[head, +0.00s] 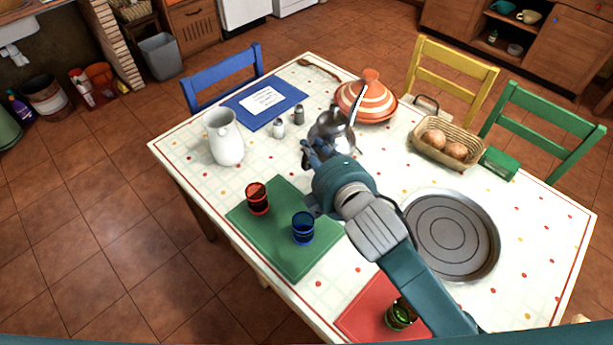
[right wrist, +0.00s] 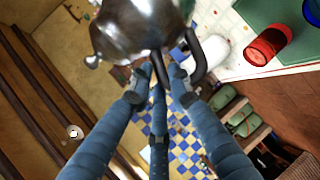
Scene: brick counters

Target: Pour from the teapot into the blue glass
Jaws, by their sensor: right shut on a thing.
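The shiny metal teapot (head: 332,128) is over the middle of the table in the head view. It fills the top of the right wrist view (right wrist: 135,28). My right gripper (head: 314,152) is shut on the teapot's dark handle (right wrist: 197,58), and its blue fingers (right wrist: 162,72) show there. My arm hides part of the teapot, and I cannot tell whether its base touches the table. The blue glass (head: 303,229) stands upright on the green mat (head: 283,261), nearer than the teapot and apart from it. My left gripper is not in view.
A red glass (head: 257,199) stands beside the blue glass. A white pitcher (head: 224,139), two shakers and a striped tagine (head: 367,103) stand around the teapot. A bread basket (head: 447,158), a round metal pan (head: 451,236) and a green glass (head: 400,315) are to the right.

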